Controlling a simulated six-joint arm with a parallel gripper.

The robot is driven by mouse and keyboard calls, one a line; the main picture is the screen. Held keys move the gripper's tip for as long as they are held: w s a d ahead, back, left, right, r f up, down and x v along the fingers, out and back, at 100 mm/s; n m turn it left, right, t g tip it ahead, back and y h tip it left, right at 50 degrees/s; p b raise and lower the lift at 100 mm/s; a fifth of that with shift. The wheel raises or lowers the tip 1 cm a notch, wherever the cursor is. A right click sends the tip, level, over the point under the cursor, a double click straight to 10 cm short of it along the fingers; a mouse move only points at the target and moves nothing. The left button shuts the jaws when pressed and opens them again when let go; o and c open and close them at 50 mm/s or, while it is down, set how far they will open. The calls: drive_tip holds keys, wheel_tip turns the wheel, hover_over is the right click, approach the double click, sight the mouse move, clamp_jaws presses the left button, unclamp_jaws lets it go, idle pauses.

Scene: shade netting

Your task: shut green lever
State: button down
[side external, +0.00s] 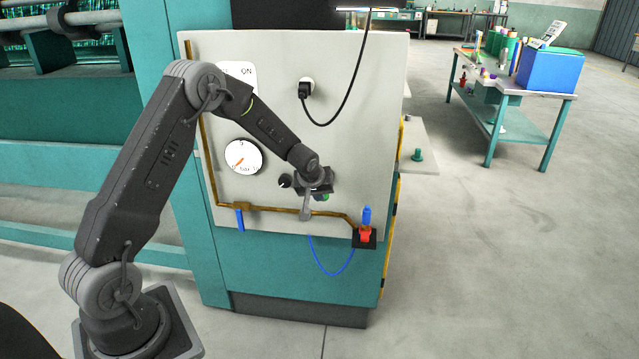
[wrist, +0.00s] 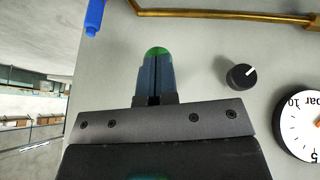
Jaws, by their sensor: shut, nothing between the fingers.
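A small round green piece (side external: 325,197) sits on the white panel, just below and right of my gripper (side external: 316,183) in the side external view. Its green top (wrist: 157,50) shows just beyond my fingertips (wrist: 155,65) in the wrist view. The rest is hidden behind the fingers, so I cannot tell whether it is a lever or a button, or whether they touch. My fingers are shut together with nothing between them, pointing at the panel. A blue handle (side external: 240,219) hangs down from the brass pipe.
A black knob (wrist: 241,77) and a gauge (side external: 244,156) are nearby. A black cable (side external: 343,106) hangs above.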

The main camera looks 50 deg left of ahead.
drive_tip(key=shift+a+f, duration=0.1)
drive_tip(key=shift+f, duration=2.25)
drive_tip(key=shift+a, duration=0.15)
drive_tip(key=s+d+r, duration=0.4)
drive_tip(key=s+d, duration=0.3)
drive_tip(key=s, duration=0.3)
drive_tip(key=shift+d, duration=0.4)
drive_tip(key=shift+s+r, duration=0.1)
